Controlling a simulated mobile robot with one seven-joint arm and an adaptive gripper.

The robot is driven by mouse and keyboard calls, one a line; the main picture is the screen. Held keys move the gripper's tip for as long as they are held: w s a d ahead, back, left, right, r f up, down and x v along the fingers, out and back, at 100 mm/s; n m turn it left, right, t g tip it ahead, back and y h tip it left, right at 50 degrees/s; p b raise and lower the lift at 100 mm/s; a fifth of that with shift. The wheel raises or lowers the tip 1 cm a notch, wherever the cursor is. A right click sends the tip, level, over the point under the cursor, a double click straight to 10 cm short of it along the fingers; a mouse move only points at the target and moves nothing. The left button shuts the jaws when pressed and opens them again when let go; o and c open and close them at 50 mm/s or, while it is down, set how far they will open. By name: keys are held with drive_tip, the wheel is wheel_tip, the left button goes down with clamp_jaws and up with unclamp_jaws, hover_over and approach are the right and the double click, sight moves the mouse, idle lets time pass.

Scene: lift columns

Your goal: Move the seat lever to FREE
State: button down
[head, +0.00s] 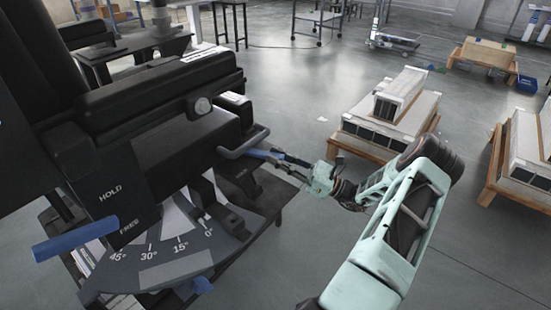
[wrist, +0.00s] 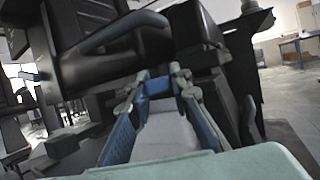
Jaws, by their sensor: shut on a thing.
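A black machine carries a panel with the words HOLD and FREE. A blue handle (head: 75,239) sticks out to the left beside FREE. A bent grey lever (head: 237,149) with a blue grip (head: 260,154) comes out of the machine's right side. My gripper (head: 279,157) is shut on this blue grip; the fingers partly cover it. In the wrist view, the blue grip (wrist: 158,86) lies between my fingertips (wrist: 159,87). Small lettering under the grey lever is unreadable. I cannot tell which of the two is the seat lever.
An angle scale (head: 165,252) marked 0° to 45° lies below, with black parts above it. A black padded block (head: 150,95) overhangs the lever. Boxes on a wooden pallet (head: 385,120) stand behind my arm. Open floor (head: 290,75) lies behind the machine.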

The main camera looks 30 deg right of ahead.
drive_tip(key=shift+d, duration=0.1)
drive_tip(key=c, duration=1.8)
unclamp_jaws()
drive_tip(key=shift+o, duration=0.2)
drive_tip(key=v, duration=1.2)
